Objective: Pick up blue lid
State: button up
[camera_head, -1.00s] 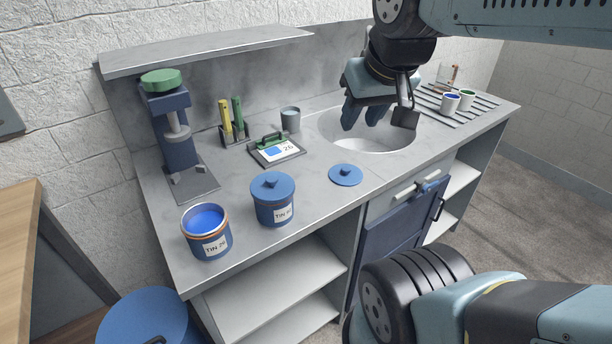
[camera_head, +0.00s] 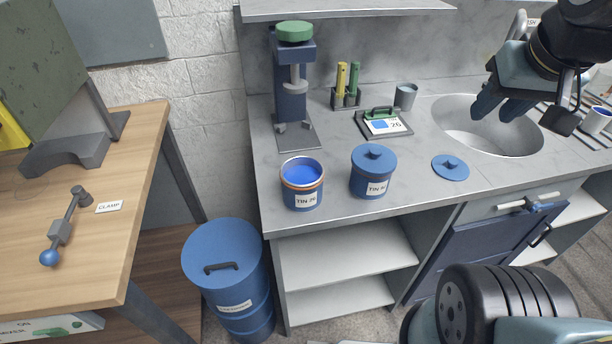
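A flat blue lid (camera_head: 450,167) with a small knob lies on the grey counter (camera_head: 330,221), right of the tins and in front of the sink. Another blue lid (camera_head: 374,153) sits on the closed tin (camera_head: 372,184). To its left stands an open tin (camera_head: 301,187) with blue contents. My gripper (camera_head: 527,112) is raised at the upper right, over the sink area, apart from the flat lid. Its fingers are spread, with nothing visible between them.
A blue drum (camera_head: 229,266) with a handled lid stands on the floor between the counter and a wooden bench (camera_head: 120,240).

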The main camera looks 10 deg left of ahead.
aim_at(449, 167)
jog(key=u, duration=1.15)
jog(key=k, duration=1.1)
jog(key=z, duration=1.55)
jog(key=i, duration=1)
jog(key=z, duration=0.05)
